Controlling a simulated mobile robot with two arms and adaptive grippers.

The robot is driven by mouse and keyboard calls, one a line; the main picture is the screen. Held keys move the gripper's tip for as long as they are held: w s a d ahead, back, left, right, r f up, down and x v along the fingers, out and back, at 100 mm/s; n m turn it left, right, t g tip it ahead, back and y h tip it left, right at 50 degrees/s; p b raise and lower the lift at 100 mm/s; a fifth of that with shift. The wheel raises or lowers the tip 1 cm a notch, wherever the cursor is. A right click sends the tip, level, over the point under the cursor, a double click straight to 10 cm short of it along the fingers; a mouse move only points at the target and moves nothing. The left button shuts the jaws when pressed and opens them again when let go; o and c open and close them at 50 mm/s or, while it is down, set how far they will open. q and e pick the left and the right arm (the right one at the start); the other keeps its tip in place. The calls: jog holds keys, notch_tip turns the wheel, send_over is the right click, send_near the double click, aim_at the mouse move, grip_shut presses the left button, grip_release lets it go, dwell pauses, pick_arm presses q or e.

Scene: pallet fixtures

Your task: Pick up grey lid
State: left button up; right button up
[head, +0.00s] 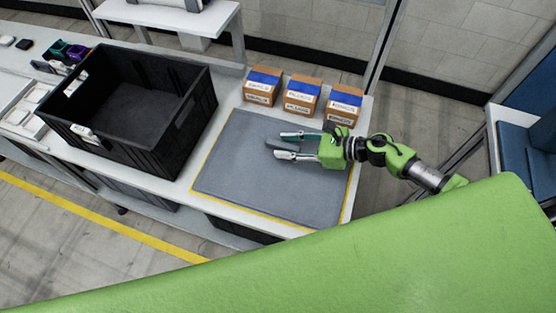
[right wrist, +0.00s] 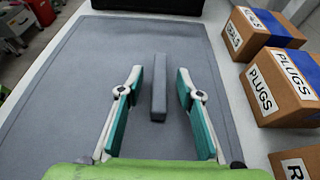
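The grey lid (head: 240,170) appears to be the flat grey panel lying on the white table, inside a yellow border line. A raised grey bar (head: 272,143) stands near its middle, like a handle. In the right wrist view the lid (right wrist: 75,95) fills the middle and the bar (right wrist: 159,90) runs lengthwise between the fingers. My right gripper (head: 280,146) comes in from the right over the lid. It is open, with fingers on both sides of the bar and visible gaps in the right wrist view (right wrist: 160,78). My left gripper is not in view.
A large open black crate (head: 170,125) stands left of the lid. Three cardboard boxes with blue tape stand along the back right edge, including one box (head: 303,98) behind the gripper. Small bins (head: 72,50) and trays lie farther left.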

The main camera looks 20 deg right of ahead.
jog(key=shift+s, duration=0.1)
grip_shut()
jog(key=shift+r, duration=0.1)
